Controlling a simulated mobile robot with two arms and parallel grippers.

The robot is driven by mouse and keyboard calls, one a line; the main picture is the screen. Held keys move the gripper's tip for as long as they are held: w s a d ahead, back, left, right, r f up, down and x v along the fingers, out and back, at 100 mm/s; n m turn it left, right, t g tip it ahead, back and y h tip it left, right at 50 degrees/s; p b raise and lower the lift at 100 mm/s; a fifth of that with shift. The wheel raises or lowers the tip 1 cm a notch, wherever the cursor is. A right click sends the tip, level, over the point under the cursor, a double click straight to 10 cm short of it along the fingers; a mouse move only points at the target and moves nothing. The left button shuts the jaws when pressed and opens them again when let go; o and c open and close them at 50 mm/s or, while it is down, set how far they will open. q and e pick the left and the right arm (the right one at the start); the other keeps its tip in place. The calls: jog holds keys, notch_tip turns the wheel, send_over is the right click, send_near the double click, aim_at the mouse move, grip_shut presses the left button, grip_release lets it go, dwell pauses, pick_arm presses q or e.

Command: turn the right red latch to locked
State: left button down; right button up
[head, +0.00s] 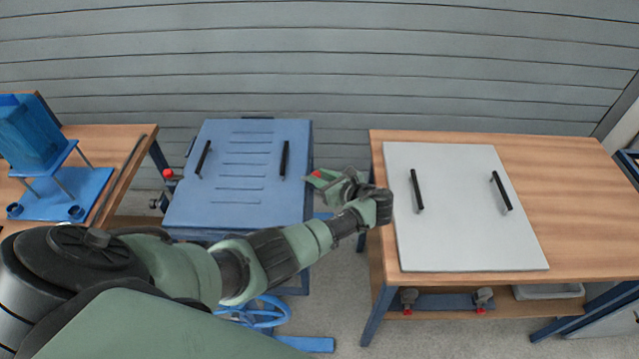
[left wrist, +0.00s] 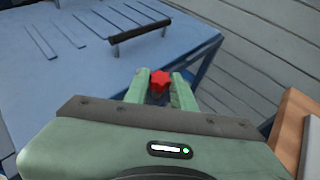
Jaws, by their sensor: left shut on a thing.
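The right red latch (head: 317,174) is a small red star-shaped knob at the right side of the blue panel (head: 240,197). In the left wrist view the red knob (left wrist: 160,79) sits between the two green fingertips. My left gripper (head: 316,180) reaches it from the right and is shut on it. The fingers and hand hide the latch's base, and I cannot tell its locked position. The left red latch (head: 168,174) is at the panel's left side. My right gripper is not in view.
The blue panel has two black handles (head: 284,160) on top. On the right, a wooden table (head: 575,200) bears a light grey board (head: 455,240) with two black handles. A blue handwheel (head: 262,312) is below the panel. A blue fixture (head: 60,195) stands at left.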

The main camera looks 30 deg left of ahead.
pick_arm(q)
jog(key=shift+w+n+g+y+b, duration=0.15)
jog(key=shift+n+g+y+b, duration=0.15)
jog(key=shift+n+g+b, duration=0.35)
jog(key=shift+r, duration=0.1)
jog(key=c, duration=1.2)
grip_release()
jog(key=shift+o, duration=0.2)
jog(key=v, duration=0.7)
jog(key=shift+d, duration=0.35)
